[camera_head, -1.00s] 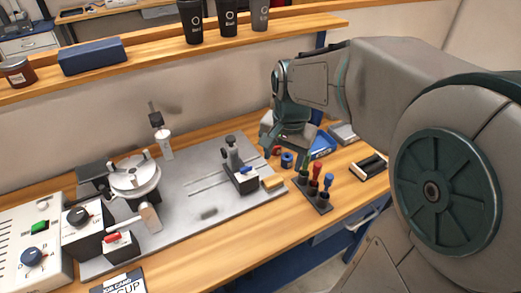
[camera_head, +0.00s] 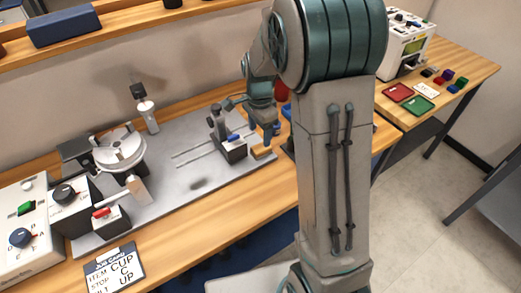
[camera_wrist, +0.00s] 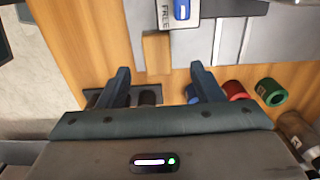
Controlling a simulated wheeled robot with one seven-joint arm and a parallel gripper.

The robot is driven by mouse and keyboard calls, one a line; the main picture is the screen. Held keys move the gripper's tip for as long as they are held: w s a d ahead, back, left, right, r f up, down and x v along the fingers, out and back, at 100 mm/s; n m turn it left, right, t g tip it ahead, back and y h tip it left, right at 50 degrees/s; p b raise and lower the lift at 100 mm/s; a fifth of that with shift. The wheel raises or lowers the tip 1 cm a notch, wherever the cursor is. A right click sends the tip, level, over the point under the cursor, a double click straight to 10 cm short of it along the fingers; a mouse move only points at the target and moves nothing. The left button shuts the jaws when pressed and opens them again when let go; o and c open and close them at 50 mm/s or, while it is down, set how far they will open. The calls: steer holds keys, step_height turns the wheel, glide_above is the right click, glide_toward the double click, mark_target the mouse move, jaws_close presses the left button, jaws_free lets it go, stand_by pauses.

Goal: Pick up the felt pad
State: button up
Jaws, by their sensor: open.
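A small tan block (camera_head: 262,152), which I take to be the felt pad, lies at the right end of the grey metal plate (camera_head: 240,178). In the wrist view the tan block (camera_wrist: 157,52) lies just ahead of the fingertips, roughly midway between them. My gripper (camera_wrist: 160,70) is open and empty, with its fingers apart. In the head view my gripper (camera_head: 264,132) is above and close to the block; the exact height is hard to tell.
A black fixture with a blue lever (camera_head: 234,146) stands close beside the block. In the wrist view, blue (camera_wrist: 192,92), red (camera_wrist: 236,90) and green (camera_wrist: 271,92) ring-like items sit near the right finger. A job card (camera_head: 115,268) lies at the front left.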

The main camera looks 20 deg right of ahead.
mark_target(261, 147)
steer(key=f, duration=0.5)
steer(key=shift+s+d+f, duration=0.15)
steer(key=shift+d+f, duration=0.05)
steer(key=shift+f, duration=0.15)
steer(key=c, duration=1.1)
